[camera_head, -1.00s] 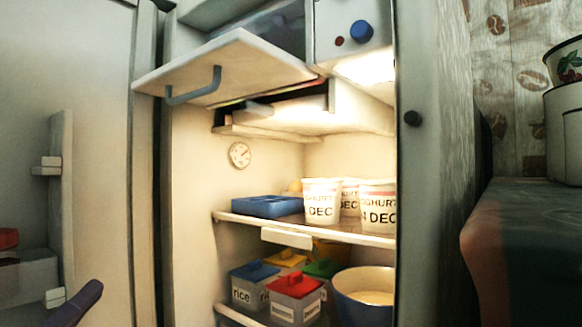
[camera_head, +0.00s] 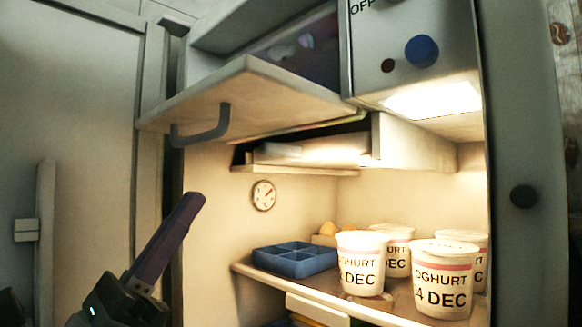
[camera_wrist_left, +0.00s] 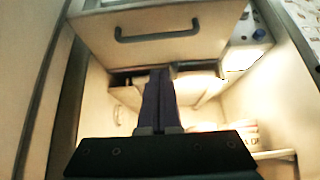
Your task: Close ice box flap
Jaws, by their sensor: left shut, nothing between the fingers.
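The ice box flap (camera_head: 258,98) is a pale panel with a grey bar handle (camera_head: 203,130). It hangs open, sticking out roughly level from the ice box (camera_head: 300,48) at the top of the fridge. My left gripper (camera_head: 196,198) is shut and empty, pointing up, below and apart from the flap in the head view. In the left wrist view, my left gripper (camera_wrist_left: 160,75) points toward the flap (camera_wrist_left: 160,38), whose handle (camera_wrist_left: 157,34) shows beyond the fingertips. My right gripper is not in view.
A shelf below holds yoghurt tubs (camera_head: 440,278) and a blue divided tray (camera_head: 295,260). A control panel with a blue knob (camera_head: 421,51) is right of the ice box. The open fridge door (camera_head: 70,130) stands at the left.

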